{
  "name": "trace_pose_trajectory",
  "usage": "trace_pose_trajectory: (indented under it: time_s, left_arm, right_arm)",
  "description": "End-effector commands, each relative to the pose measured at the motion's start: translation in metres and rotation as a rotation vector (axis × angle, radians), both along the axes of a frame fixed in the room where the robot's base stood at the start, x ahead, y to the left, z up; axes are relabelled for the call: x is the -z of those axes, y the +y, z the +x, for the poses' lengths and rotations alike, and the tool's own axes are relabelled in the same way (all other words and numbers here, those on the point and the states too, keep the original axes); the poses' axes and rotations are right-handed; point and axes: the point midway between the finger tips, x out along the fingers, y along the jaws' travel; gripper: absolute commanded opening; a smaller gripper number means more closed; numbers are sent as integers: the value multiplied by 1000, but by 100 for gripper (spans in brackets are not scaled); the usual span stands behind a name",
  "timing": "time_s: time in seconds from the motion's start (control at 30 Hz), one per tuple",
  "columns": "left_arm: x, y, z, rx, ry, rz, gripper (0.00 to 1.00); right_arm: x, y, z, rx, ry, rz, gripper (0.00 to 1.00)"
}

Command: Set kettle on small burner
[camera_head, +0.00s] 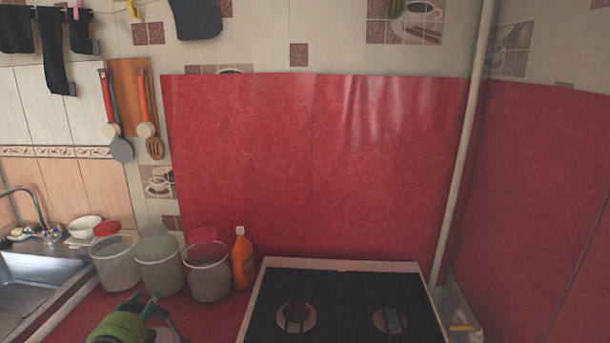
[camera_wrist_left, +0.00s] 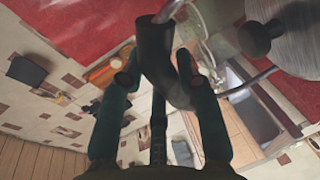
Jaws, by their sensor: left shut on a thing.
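My left gripper (camera_head: 146,305) shows at the bottom left of the head view, above the red counter left of the stove (camera_head: 340,264). In the left wrist view my gripper (camera_wrist_left: 160,82) is shut on the black curved handle of the kettle. The metal kettle (camera_wrist_left: 298,48) with its black lid knob (camera_wrist_left: 262,38) fills the upper right corner there; most of its body is out of frame. The stove's left burner (camera_head: 296,317) and right burner (camera_head: 390,320) are bare; the right one looks slightly smaller. My right gripper is in neither view.
Several tubs, one a grey container (camera_head: 160,265), and an orange bottle (camera_head: 242,262) stand behind my gripper, left of the stove. A sink (camera_head: 35,285) is at far left. A pipe (camera_head: 463,150) rises at the stove's back right. The visible stove top is clear.

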Motion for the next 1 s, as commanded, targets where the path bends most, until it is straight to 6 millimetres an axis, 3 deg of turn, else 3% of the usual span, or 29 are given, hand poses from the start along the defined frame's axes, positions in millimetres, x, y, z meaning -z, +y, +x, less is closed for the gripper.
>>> trace_pose_trajectory:
  time_s: [0.47, 1.0]
  left_arm:
    - [21, -2, -33, 139, -10, -1, 0]
    - [29, -34, -91, 509, -13, -6, 0]
  right_arm:
    - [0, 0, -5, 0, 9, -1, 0]
    - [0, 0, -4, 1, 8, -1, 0]
